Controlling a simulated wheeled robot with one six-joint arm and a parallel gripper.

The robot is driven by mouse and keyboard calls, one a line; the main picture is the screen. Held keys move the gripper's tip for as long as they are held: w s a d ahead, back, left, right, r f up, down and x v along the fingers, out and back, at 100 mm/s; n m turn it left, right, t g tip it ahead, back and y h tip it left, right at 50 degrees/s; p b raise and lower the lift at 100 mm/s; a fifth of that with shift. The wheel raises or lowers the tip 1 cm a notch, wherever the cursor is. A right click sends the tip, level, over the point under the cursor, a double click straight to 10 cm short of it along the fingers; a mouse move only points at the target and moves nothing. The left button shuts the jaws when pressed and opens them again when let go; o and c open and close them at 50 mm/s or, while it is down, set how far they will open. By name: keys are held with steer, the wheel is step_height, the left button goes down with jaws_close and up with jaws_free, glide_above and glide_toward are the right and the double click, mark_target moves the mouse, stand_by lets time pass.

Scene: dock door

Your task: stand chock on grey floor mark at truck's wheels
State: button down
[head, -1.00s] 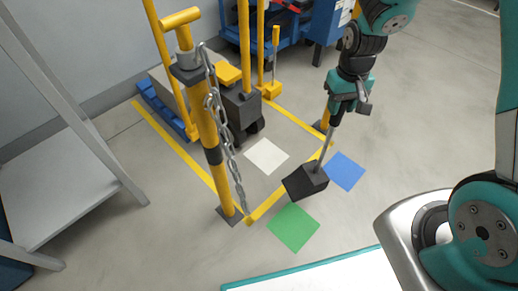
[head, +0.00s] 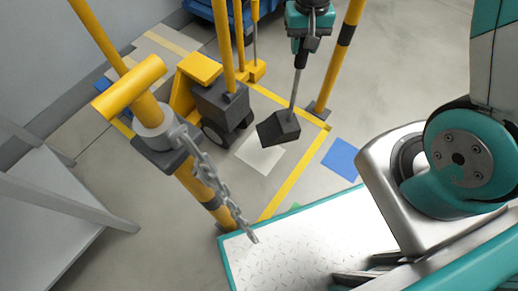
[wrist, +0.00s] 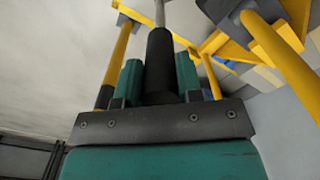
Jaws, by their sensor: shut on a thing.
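The chock is a dark wedge block (head: 279,129) on a thin grey rod with a black grip. My gripper (head: 301,48) is shut on the black grip above the block; the wrist view shows the grip (wrist: 160,65) between both fingers. The block hangs upright and overlaps the upper right part of the pale grey floor mark (head: 258,157); I cannot tell whether it touches the floor. The yellow truck (head: 200,68) with a dark body (head: 221,100) stands just left of the block. One dark wheel (head: 214,134) shows near the mark.
A yellow post (head: 208,196) with a hanging chain (head: 215,178) stands at front left; another post (head: 338,60) stands right of the chock. A blue mark (head: 341,158) and a mostly hidden green mark (head: 295,206) lie outside the yellow floor line (head: 293,180). A grey shelf (head: 65,220) is left.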

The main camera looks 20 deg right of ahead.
steer(key=shift+s+a+r+m, duration=0.65)
steer(key=shift+a+r+m, duration=1.8)
steer(key=shift+a+m, duration=2.1)
step_height(320, 180, down, 20)
steer(key=d+m+b, duration=0.1)
steer(key=b, duration=0.9)
steer(key=shift+d, duration=0.15)
steer(key=shift+f+b, duration=0.2)
steer(key=shift+b, duration=0.1)
steer(key=c, duration=0.8)
jaws_free()
steer(key=shift+s, duration=0.1)
